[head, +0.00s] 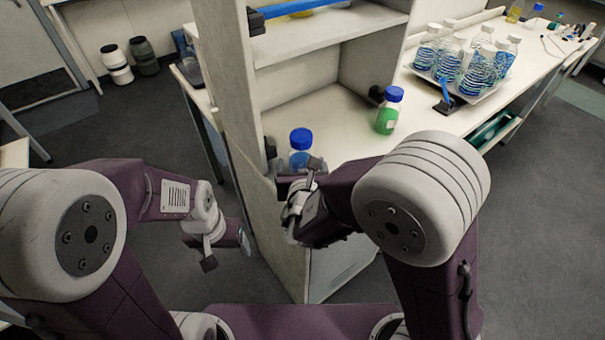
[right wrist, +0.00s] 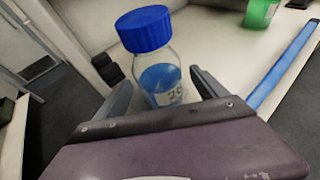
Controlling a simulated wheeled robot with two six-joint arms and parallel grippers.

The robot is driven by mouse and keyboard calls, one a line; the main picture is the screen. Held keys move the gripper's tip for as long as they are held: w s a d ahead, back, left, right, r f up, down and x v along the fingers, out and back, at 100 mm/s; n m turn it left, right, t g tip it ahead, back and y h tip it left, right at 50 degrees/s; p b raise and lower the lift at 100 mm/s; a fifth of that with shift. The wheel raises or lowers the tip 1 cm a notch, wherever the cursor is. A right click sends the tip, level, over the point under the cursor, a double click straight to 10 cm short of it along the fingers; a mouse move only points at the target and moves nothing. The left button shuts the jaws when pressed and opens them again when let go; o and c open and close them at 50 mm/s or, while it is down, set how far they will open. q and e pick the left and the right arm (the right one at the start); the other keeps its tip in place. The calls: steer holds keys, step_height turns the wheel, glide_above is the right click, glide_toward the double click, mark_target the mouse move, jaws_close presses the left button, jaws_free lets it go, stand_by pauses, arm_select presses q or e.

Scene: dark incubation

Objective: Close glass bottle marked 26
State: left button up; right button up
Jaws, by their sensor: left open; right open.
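A clear glass bottle (right wrist: 160,75) with a blue screw cap and blue liquid stands on the bench. Its label shows a number starting with 2; the second digit is hard to read. The cap sits on its neck; I cannot tell how tight. The same bottle shows in the head view (head: 300,149), partly hidden by my right gripper. My right gripper (head: 310,172) is open, with its fingers either side of the bottle's body in the right wrist view (right wrist: 162,88). My left gripper (head: 228,250) is open and empty, low over the floor left of the bench.
A green-liquid bottle with a blue cap (head: 387,112) stands further right on the bench. Several water bottles crowd a white tray (head: 490,93) behind it. The shelf unit's side panel (head: 228,90) rises near my grippers. Bench surface between the two capped bottles is clear.

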mark_target(301, 168)
steer(key=v, duration=0.4)
steer(key=shift+s+r, duration=0.15)
steer(key=shift+s, duration=0.2)
steer(key=b+v, duration=0.2)
steer(key=v, duration=0.2)
steer(key=shift+s, duration=0.1)
steer(key=shift+s+d+r+b, duration=0.1)
steer(key=shift+s+r+b, duration=0.1)
steer(key=shift+s+b, duration=0.2)
steer(key=shift+d, duration=0.1)
